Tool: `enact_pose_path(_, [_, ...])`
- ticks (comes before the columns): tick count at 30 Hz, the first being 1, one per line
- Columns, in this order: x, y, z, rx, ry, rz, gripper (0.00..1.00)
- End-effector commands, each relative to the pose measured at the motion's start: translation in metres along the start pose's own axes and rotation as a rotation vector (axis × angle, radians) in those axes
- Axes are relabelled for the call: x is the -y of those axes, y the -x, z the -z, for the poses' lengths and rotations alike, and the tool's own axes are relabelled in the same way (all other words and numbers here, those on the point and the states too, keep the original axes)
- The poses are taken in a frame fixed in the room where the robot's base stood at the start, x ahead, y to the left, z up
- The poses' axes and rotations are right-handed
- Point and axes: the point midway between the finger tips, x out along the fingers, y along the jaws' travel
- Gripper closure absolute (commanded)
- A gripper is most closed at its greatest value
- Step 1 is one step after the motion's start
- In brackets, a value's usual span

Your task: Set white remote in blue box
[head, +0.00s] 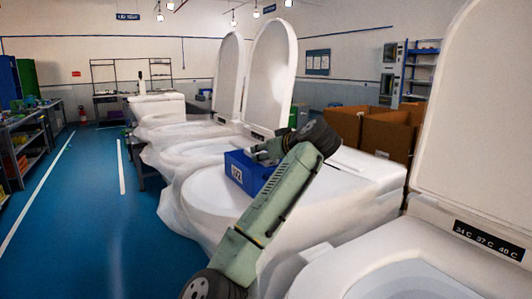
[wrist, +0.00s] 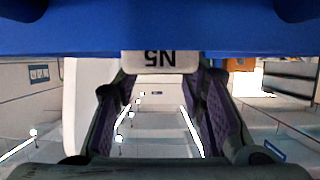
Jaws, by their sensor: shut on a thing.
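The blue box (head: 238,172) sits on the white toilet in the middle of the head view, with a white label on its front. It also fills the top of the wrist view as a blue band (wrist: 160,30). My gripper (head: 264,152) is over the box's upper right side, its fingers pointing left. In the wrist view, my gripper (wrist: 162,76) is shut on a white piece with dark lettering, which I take to be the white remote (wrist: 162,62). It is close to the blue band; I cannot tell whether they touch. The box's inside is hidden.
Several white toilets stand in a row, with tall raised lids (head: 272,75) behind the box. Another toilet (head: 430,262) is close at the front right. Brown cartons (head: 375,132) stand at the back right. The blue floor (head: 95,220) at the left is clear.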

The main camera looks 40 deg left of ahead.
Motion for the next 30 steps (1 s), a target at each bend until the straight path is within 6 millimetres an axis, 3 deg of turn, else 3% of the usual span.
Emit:
enact_pose_path(11, [0.0001,-0.0031,-0.0078,-0.001,0.001,0.000,0.92])
enact_pose_path(12, [0.0001,-0.0033,-0.0081,0.000,0.001,0.000,0.60])
enact_pose_path(20, [0.0002,-0.0034,-0.0081,0.000,0.000,0.000,0.43])
enact_pose_path(30, [0.0004,-0.0022,-0.0051,-0.001,0.000,0.001,0.42])
